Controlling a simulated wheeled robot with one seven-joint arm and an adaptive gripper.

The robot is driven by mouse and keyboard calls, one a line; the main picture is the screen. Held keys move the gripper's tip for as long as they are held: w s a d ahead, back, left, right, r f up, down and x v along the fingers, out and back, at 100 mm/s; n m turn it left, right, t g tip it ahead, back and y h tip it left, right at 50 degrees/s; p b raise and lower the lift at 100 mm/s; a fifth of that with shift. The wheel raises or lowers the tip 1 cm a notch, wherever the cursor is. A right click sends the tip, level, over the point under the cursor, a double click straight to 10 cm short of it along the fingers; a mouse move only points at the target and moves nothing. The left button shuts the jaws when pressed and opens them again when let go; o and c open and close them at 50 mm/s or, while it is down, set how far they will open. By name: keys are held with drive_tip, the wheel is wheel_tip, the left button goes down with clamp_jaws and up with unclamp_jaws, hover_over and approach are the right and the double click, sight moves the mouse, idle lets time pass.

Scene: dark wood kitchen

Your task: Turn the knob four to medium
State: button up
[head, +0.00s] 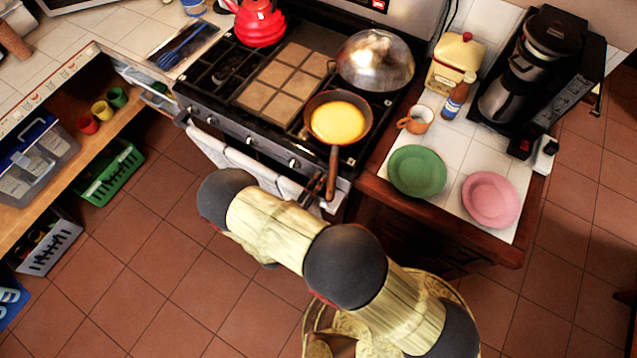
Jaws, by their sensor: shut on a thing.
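The stove (228,130) has a row of knobs along its front panel. Visible knobs are one at the left (192,121), one in the middle (250,142) and one further right (294,163). My gripper (315,186) is at the right end of this panel, seen from above and small. It is shut at the rightmost knob, which its fingers hide. The knob's pointer and setting cannot be made out.
A frying pan (308,112) with yellow food sits on the front right burner; its handle (333,170) sticks out beside my gripper. A towel (240,163) hangs on the oven front. A green plate (417,171) and pink plate (490,200) lie on the right counter.

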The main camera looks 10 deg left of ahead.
drive_tip(key=shift+a+n, duration=0.1)
drive_tip(key=shift+n, duration=0.2)
drive_tip(key=o, duration=1.1)
drive_tip(key=v, duration=0.7)
drive_tip(key=shift+s+a, duration=0.1)
drive_tip(key=shift+s, duration=0.15)
